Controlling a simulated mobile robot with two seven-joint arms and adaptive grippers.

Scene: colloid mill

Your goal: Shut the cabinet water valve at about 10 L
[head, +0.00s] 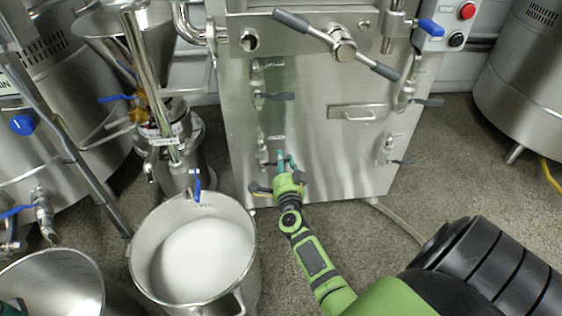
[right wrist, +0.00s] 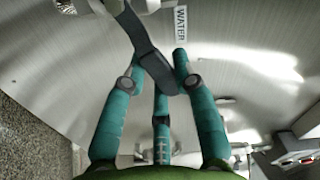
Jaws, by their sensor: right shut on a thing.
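The steel cabinet (head: 300,110) stands in the middle of the head view. My right gripper (head: 284,164) is at the lower left of its front, at the water valve. In the right wrist view a WATER label (right wrist: 181,22) is on the panel just beyond the fingers. The valve's dark grey lever (right wrist: 146,42) runs down between the teal fingers, and the right gripper (right wrist: 160,80) is shut on it. In the head view the gripper hides most of this valve. My left gripper does not show clearly.
A steel pot (head: 138,262) with white contents stands left of my right arm. Another steel vessel (head: 52,285) is at the lower left. Other dark-handled valves (head: 272,96) are on the cabinet front. A hose (head: 400,222) lies on the floor to the right.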

